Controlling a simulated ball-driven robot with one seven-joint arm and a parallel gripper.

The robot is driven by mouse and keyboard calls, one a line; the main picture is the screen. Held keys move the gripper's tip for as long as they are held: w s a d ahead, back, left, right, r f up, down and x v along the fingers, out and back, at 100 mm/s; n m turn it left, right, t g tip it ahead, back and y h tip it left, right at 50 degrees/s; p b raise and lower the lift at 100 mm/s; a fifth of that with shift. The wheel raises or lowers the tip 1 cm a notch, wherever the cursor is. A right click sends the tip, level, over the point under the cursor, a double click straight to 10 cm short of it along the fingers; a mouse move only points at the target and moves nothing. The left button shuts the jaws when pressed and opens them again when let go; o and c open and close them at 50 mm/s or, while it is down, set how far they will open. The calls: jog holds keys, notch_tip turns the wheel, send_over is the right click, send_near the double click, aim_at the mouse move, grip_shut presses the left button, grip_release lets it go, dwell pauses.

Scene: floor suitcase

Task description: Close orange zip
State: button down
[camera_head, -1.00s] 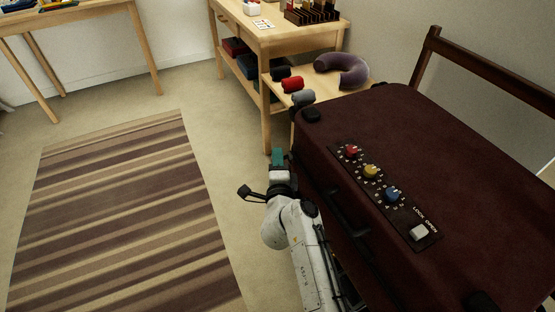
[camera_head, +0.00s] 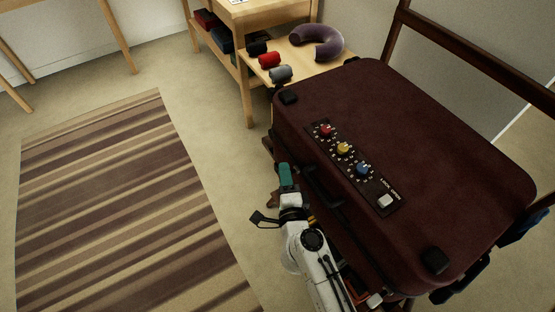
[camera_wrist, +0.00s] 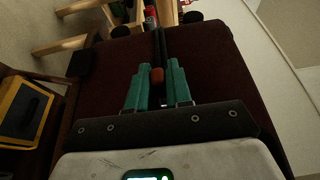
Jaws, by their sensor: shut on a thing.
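A dark maroon suitcase (camera_head: 440,150) lies on the right in the head view. It also fills the middle of the wrist view (camera_wrist: 215,70). My gripper (camera_head: 285,176) is low along the suitcase's left side in the head view. A dark strip runs on from the pull along the suitcase side. The orange zip is hidden in the head view, and I cannot tell how far it is closed.
The suitcase top has a panel with red (camera_head: 326,130), yellow (camera_head: 343,148) and blue (camera_head: 363,168) knobs and a white switch (camera_head: 385,201). A low wooden shelf (camera_head: 290,68) with a neck pillow (camera_head: 316,42) stands behind. A striped rug (camera_head: 110,200) lies left on open floor.

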jog(key=shift+s+d+f, duration=0.1)
jog(key=shift+d+f, duration=0.05)
jog(key=c, duration=1.1)
grip_release()
jog(key=v, duration=1)
jog(key=shift+s+p, duration=0.4)
